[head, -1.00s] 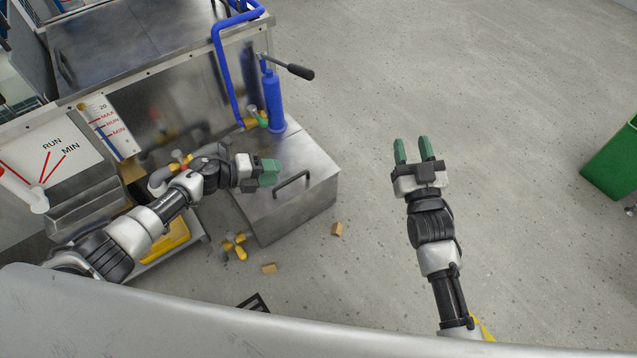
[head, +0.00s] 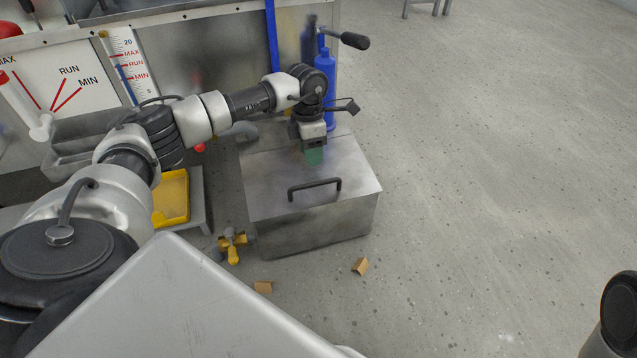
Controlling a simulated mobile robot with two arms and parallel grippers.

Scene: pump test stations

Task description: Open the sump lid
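The sump is a grey metal box on the floor, and its flat lid (head: 345,170) lies shut on top. A dark bar handle (head: 315,184) stands near the lid's front edge. My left gripper (head: 314,156) points down over the lid, behind the handle and apart from it. Its green fingertips look close together, but the view does not show whether they are open or shut. Whether they touch the lid is unclear. Only a dark part of my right arm shows at the lower right edge; its gripper is out of view.
A blue cylinder (head: 325,85) with a black-gripped lever (head: 354,41) stands behind the lid. A yellow tray (head: 172,198) and a yellow valve-like part (head: 233,246) are left of the sump. Small brown blocks (head: 361,266) lie in front. The floor (head: 480,180) to the right is clear.

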